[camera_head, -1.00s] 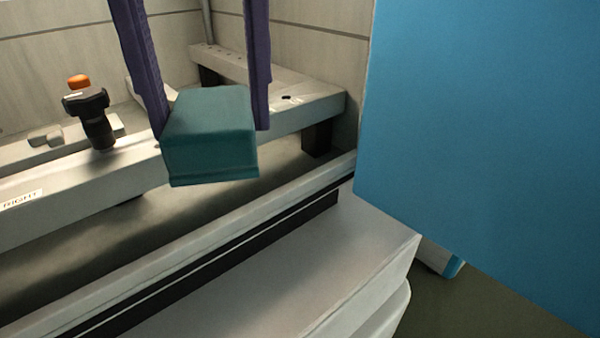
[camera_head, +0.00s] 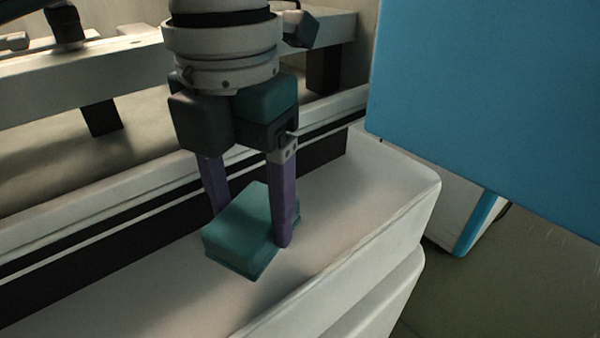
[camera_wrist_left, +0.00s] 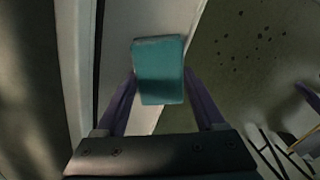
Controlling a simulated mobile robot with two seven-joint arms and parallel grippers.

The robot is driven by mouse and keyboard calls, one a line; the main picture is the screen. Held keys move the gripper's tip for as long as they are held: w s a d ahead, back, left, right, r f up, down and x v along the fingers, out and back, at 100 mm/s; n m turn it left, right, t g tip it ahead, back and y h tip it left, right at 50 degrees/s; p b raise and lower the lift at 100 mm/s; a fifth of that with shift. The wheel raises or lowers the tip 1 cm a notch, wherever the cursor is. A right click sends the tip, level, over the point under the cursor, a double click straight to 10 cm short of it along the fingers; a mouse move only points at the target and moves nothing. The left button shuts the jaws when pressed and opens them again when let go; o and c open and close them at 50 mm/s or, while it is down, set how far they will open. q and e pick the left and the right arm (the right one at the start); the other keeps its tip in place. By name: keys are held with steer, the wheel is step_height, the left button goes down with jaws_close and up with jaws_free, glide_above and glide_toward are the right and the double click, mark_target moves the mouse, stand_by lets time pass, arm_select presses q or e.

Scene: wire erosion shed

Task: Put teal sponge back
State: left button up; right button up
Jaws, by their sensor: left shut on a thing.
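The teal sponge (camera_head: 240,232) is a small block between the purple fingers of my left gripper (camera_head: 250,225). The left gripper is shut on it and points down over the pale ledge (camera_head: 350,215) at the front of the machine. I cannot tell whether the sponge touches the ledge or hangs just above it. In the left wrist view the sponge (camera_wrist_left: 158,70) shows between the two fingertips, with the pale ledge behind it and the speckled floor to the right.
A large blue panel (camera_head: 480,100) fills the upper right. A grey rail (camera_head: 120,65) on dark feet runs across the back, with a dark knob (camera_head: 66,25) at the left. The ledge around the sponge is bare. Floor (camera_head: 520,270) shows at the lower right.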

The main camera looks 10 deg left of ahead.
arm_select(q)
steer(key=shift+f+b, duration=0.75)
steer(key=shift+f, duration=2.35)
steer(key=shift+f, duration=0.1)
steer(key=shift+f, duration=0.15)
steer(key=o, duration=1.3)
